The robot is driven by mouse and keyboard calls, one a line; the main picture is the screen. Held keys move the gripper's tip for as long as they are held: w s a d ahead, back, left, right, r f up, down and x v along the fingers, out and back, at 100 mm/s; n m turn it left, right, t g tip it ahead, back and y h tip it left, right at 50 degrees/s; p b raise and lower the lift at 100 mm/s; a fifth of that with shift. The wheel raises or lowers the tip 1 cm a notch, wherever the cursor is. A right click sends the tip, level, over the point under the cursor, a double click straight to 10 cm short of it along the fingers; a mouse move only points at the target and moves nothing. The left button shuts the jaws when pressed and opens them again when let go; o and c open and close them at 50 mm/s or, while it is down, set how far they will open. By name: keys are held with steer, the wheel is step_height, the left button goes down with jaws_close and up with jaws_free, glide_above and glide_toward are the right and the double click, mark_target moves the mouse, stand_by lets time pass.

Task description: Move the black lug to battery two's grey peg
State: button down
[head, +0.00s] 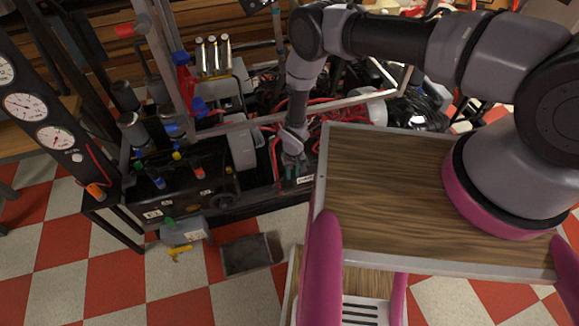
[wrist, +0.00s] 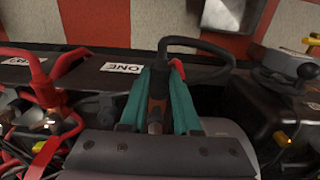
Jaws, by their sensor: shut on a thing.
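My gripper (head: 293,165) points down over the dark frame left of the wooden table in the head view. In the wrist view its teal fingers (wrist: 158,95) are closed around a small dark brown and black piece (wrist: 155,112), which looks like the black lug; the fingers hide most of it. A thick black cable (wrist: 200,44) arches from between the fingertips to the right. A red cable end (wrist: 40,80) stands further left. I cannot make out battery two or its grey peg.
A black box (head: 175,185) with coloured knobs and labels stands left of my gripper. Red cables (head: 272,125) and a metal rail crowd behind it. A dark tray (head: 250,254) lies on the checkered floor.

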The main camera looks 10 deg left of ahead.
steer(key=shift+s+d, duration=0.15)
steer(key=shift+s, duration=0.1)
steer(key=shift+r, duration=0.15)
steer(key=shift+s+d+r, duration=0.1)
steer(key=shift+s+r, duration=0.15)
steer(key=shift+r, duration=0.45)
steer(key=shift+s+d+r, duration=0.1)
steer(key=shift+s+r, duration=0.1)
steer(key=shift+r, duration=0.45)
steer(key=shift+r, duration=0.1)
steer(key=w+d, duration=0.5)
steer(key=d, duration=0.5)
steer(key=w+d, duration=0.4)
steer(key=d, duration=0.6)
steer(key=w+d, duration=0.5)
steer(key=d, duration=0.4)
steer(key=shift+w+a+f, duration=0.25)
steer(key=shift+w+f, duration=0.15)
steer(key=shift+f, duration=0.4)
steer(key=shift+w+a+f, duration=0.25)
steer(key=shift+w+f, duration=0.15)
steer(key=shift+f, duration=0.35)
